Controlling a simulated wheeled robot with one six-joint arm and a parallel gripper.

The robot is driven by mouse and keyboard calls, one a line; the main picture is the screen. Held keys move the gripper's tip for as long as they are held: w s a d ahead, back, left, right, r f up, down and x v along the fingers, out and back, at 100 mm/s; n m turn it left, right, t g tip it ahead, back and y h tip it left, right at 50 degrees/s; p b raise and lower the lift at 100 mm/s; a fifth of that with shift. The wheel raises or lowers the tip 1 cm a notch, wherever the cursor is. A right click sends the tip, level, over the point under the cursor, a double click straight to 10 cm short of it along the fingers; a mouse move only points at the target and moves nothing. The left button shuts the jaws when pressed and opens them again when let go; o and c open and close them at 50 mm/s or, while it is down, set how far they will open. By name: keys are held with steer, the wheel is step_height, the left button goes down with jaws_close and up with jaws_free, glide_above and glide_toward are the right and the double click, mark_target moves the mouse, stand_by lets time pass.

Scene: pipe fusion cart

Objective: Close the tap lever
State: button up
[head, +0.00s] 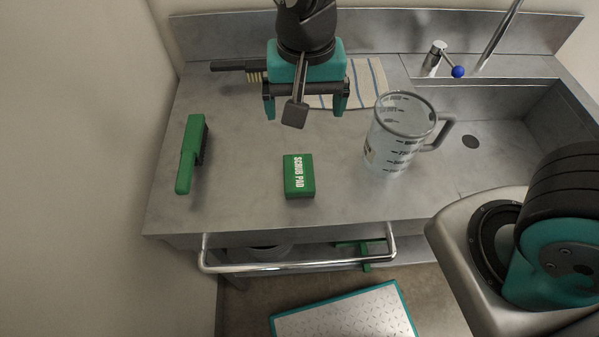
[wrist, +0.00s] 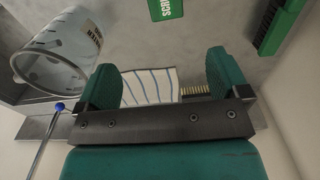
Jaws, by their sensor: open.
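The tap body (head: 434,58) stands at the back of the counter, behind the sink. Its lever with a blue ball end (head: 457,71) sticks out to the right of the body and slightly down. In the wrist view the blue lever ball (wrist: 59,106) shows at the left, beside my gripper. My gripper (head: 305,104) is open and empty above the back of the counter, to the left of the tap. Its two teal fingers also show spread apart in the wrist view (wrist: 166,84).
A clear measuring jug (head: 391,140) stands between my gripper and the sink (head: 493,146). A green scrub pad (head: 299,176), a green brush (head: 190,156), a striped cloth (head: 368,80) and a dark-handled brush (head: 228,65) lie on the counter.

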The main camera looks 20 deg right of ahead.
glide_above(298, 172)
steer(key=f, duration=1.1)
steer(key=shift+d+f+p, duration=0.15)
steer(key=shift+d+p, duration=0.1)
steer(key=shift+p, duration=0.15)
steer(key=shift+a+f+p, duration=0.15)
steer(key=shift+f+p, duration=0.45)
steer(key=shift+f, duration=2.4)
steer(key=c, duration=1.1)
steer(key=shift+r, duration=0.15)
